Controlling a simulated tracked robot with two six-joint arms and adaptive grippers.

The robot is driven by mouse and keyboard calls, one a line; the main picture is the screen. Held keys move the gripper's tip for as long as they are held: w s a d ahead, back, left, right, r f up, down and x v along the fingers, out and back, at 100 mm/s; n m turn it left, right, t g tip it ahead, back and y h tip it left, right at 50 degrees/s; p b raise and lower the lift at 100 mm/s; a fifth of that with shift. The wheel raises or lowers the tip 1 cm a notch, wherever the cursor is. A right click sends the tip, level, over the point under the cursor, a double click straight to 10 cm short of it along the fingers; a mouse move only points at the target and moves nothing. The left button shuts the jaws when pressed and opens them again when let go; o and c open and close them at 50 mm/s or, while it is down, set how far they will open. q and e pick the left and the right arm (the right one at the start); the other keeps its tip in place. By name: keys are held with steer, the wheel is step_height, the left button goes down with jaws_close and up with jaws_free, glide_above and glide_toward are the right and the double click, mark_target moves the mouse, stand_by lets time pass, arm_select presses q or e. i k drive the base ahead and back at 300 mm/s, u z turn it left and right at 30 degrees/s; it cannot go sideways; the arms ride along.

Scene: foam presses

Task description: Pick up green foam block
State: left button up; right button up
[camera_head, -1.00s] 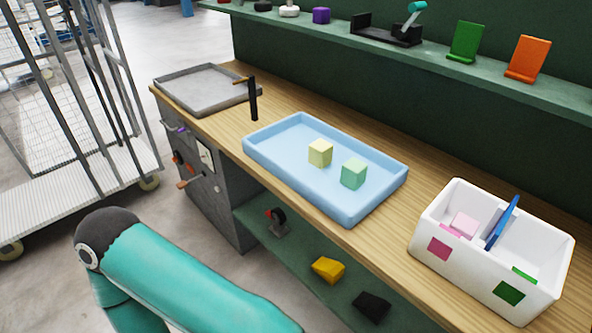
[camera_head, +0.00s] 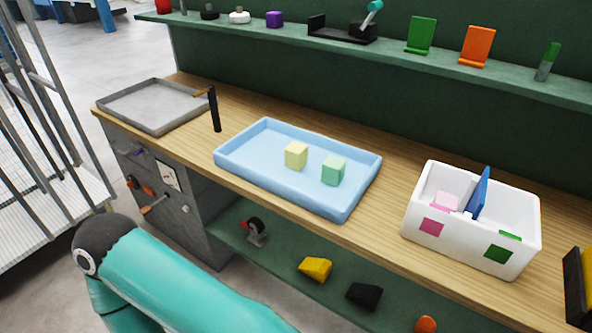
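The green foam block (camera_head: 333,170) is a pale green cube in the blue tray (camera_head: 236,173) on the wooden bench. A pale yellow foam block (camera_head: 296,155) stands in the same tray, just left of it and apart from it. One of my teal arms crosses the lower left, in front of the bench and well short of the tray. Neither gripper shows in the view. Nothing covers the green block.
A white two-part bin (camera_head: 459,248) with pink and green labels and a blue divider (camera_head: 479,193) stands right of the tray; pink blocks (camera_head: 445,202) lie in its left part. A grey tray (camera_head: 150,121) and black upright post (camera_head: 214,110) are at left. A green shelf (camera_head: 290,31) runs behind.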

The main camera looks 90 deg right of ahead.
mark_target(333, 168)
steer(key=u, duration=0.4)
steer(key=i, duration=0.2)
steer(key=z, duration=2.35)
steer(key=k, duration=0.5)
steer(key=z, duration=0.55)
steer(key=i, duration=0.5)
steer(key=u, duration=0.15)
